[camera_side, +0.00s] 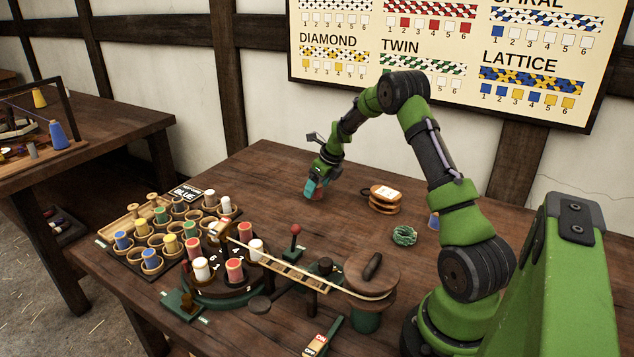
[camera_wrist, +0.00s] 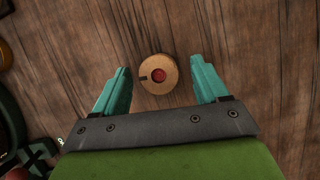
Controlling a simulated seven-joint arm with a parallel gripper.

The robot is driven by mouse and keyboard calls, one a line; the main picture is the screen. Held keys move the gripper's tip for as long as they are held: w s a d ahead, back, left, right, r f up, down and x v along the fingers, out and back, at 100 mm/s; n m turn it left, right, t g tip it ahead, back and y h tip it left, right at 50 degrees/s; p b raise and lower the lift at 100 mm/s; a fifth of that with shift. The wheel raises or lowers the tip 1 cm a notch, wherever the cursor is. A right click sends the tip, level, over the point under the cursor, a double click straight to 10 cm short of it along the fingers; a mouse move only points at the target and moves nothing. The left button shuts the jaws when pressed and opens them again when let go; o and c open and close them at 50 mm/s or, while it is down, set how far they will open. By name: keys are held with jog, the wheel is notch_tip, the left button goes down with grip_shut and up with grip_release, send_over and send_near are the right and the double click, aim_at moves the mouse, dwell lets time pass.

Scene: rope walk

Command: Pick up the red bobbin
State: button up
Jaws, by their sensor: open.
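The red bobbin shows in the wrist view as a round wooden end with a red centre (camera_wrist: 158,75). It lies between the two teal fingers of my gripper (camera_wrist: 160,68), with a clear gap on each side. In the side view my gripper (camera_side: 316,186) points down low over the middle of the table, and a bit of the red bobbin (camera_side: 315,194) shows at its fingertips. The fingers hide much of it there. My gripper is open and apart from the bobbin.
A rack (camera_side: 125,257) with several coloured bobbins stands at the table's left. A round braiding machine (camera_side: 222,292) carries red and white bobbins. The table behind is clear.

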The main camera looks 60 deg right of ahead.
jog(key=shift+x, duration=0.85)
jog(key=shift+c, duration=0.3)
jog(key=c, duration=1)
